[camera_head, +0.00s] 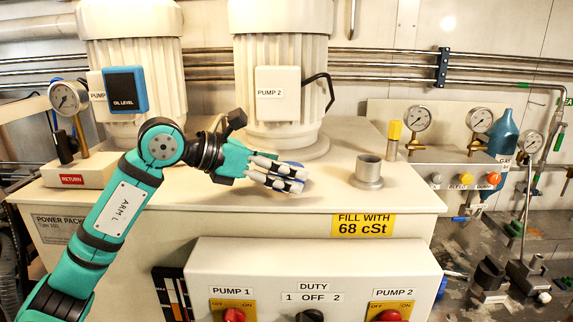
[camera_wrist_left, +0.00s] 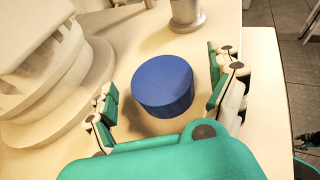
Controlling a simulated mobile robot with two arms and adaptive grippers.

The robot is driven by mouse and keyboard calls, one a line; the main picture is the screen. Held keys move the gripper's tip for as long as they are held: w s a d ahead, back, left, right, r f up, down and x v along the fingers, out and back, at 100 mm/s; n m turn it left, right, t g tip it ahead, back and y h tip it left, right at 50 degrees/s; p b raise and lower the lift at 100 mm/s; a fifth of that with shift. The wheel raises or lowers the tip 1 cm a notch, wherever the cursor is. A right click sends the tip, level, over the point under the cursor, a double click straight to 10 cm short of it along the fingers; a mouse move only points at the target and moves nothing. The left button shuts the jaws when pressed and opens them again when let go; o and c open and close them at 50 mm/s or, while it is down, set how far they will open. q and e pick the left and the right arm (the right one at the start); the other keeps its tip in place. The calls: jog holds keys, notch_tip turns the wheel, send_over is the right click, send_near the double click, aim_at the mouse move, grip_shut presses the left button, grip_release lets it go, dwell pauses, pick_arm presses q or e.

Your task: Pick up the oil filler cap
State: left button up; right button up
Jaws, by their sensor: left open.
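The oil filler cap, a blue round cap (camera_wrist_left: 162,87), sits on the cream tank top between the fingers of my left gripper in the left wrist view. Gaps show between it and the fingers on both sides. In the head view my left gripper (camera_head: 279,174) is open, low over the tank top in front of the PUMP 2 motor. Its fingers hide most of the cap there, and only a bit of blue shows. The grey filler neck (camera_head: 369,171) stands open to the right of the gripper; it also shows at the top of the left wrist view (camera_wrist_left: 187,14).
The PUMP 2 motor (camera_head: 283,97) stands close behind the gripper. A yellow-topped post (camera_head: 393,139) stands behind the filler neck. The control box (camera_head: 312,265) is in front. The tank top (camera_head: 335,205) is clear along its front edge.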

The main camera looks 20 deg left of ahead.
pick_arm(q)
jog(key=shift+w+d+f, duration=0.3)
jog(key=shift+w+d, duration=0.15)
jog(key=shift+d, duration=0.05)
jog(key=shift+s, duration=0.1)
jog(key=shift+c, duration=0.8)
jog(key=c, duration=1.1)
jog(key=shift+c, duration=0.6)
jog(key=shift+r, duration=0.15)
